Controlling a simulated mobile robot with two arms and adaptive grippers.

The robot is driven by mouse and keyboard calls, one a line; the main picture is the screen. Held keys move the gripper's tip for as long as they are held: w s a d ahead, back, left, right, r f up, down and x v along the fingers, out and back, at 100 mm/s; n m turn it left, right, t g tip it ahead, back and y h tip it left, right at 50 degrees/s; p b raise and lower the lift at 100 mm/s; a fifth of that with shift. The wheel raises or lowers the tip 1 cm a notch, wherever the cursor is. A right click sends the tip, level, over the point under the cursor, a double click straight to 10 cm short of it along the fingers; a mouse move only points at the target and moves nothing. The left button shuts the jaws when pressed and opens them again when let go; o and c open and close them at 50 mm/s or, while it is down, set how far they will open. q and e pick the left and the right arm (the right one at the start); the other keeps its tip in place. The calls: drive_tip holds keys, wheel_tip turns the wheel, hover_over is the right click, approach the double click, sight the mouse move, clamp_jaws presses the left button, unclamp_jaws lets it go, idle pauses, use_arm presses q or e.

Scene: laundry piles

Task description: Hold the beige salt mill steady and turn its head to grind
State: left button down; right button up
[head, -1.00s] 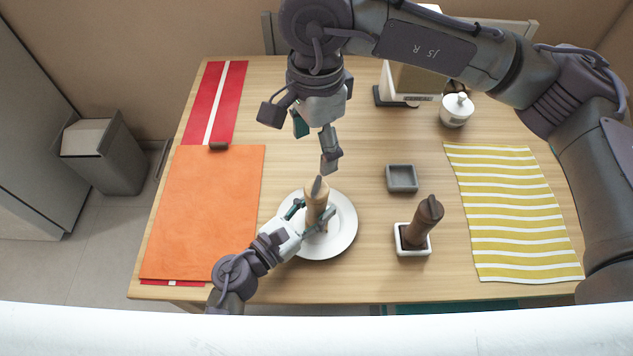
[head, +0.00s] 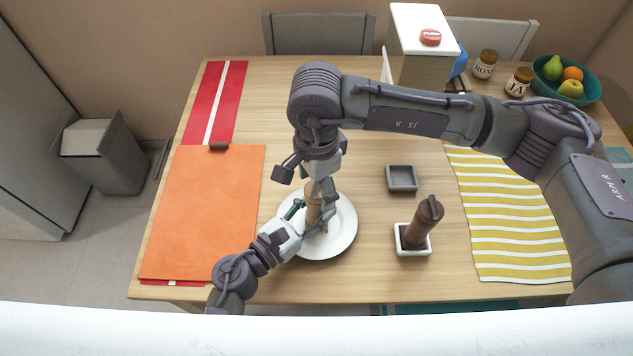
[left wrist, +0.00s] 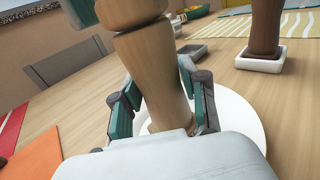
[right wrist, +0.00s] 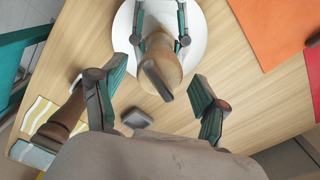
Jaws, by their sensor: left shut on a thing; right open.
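The beige salt mill (head: 313,208) stands upright over the white plate (head: 345,232). My left gripper (left wrist: 160,100) is shut on the mill's body (left wrist: 155,65), with a finger on each side. My right gripper (head: 322,188) is above the mill, pointing down, and hides part of its head in the head view. In the right wrist view the mill's head (right wrist: 165,62) with its dark top lies ahead of my right gripper (right wrist: 158,95), whose fingers are open and apart on either side, not closed on it.
A dark brown mill (head: 428,212) stands in a white square dish (head: 401,246) right of the plate. A grey square dish (head: 401,178) is behind it. An orange mat (head: 205,210) lies left, a yellow striped cloth (head: 520,220) right. A white box (head: 425,30) stands at the back.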

drive_tip(key=c, duration=1.2)
drive_tip(key=shift+o, duration=0.2)
drive_tip(key=shift+m, duration=0.4)
drive_tip(key=m, duration=1)
drive_tip(key=shift+m, duration=0.4)
drive_tip(key=o, duration=1.2)
drive_tip(key=shift+c, duration=0.2)
